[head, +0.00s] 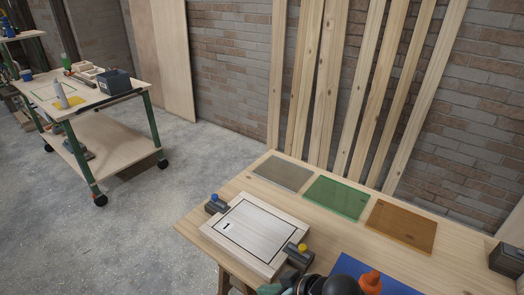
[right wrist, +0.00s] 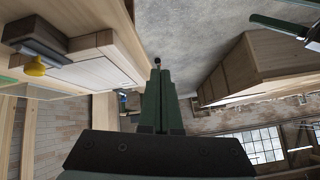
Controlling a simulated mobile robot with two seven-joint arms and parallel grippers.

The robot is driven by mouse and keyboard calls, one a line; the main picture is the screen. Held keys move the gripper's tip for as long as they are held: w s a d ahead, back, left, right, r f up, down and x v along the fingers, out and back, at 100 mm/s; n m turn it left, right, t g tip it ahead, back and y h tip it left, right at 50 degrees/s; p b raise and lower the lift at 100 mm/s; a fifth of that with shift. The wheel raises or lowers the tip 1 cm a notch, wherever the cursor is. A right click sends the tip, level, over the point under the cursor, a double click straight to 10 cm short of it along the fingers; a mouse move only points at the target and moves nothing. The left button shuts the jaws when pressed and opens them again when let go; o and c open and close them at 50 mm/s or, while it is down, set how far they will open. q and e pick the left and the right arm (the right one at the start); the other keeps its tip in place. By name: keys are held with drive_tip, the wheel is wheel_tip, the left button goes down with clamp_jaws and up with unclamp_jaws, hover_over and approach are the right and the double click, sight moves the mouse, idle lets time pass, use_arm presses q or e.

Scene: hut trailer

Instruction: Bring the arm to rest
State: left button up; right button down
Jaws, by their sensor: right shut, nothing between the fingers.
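My right gripper (right wrist: 158,80) points away from the camera in the right wrist view. Its dark green fingers are together with nothing between them. In the head view, part of my right arm and gripper (head: 272,289) shows at the bottom edge, just in front of the workbench (head: 200,230) and below the yellow-knobbed clamp (head: 298,256); the rest is cut off by the frame. The yellow knob (right wrist: 35,67) also shows at the upper left of the right wrist view, apart from the fingers. My left gripper is not in view.
Grey (head: 282,173), green (head: 337,198) and orange (head: 401,225) mats lie behind. An orange-capped bottle (head: 370,281) stands near the front. A wheeled cart (head: 110,155) stands left, with clear floor between.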

drive_tip(key=s+d+f+m+t+h, duration=0.4)
drive_tip(key=s+d+f+m+h, duration=0.1)
drive_tip(key=s+d+f, duration=0.8)
drive_tip(key=d, duration=0.2)
drive_tip(key=shift+s+d+m, duration=0.3)
drive_tip(key=shift+s+m, duration=0.05)
drive_tip(key=shift+m, duration=0.05)
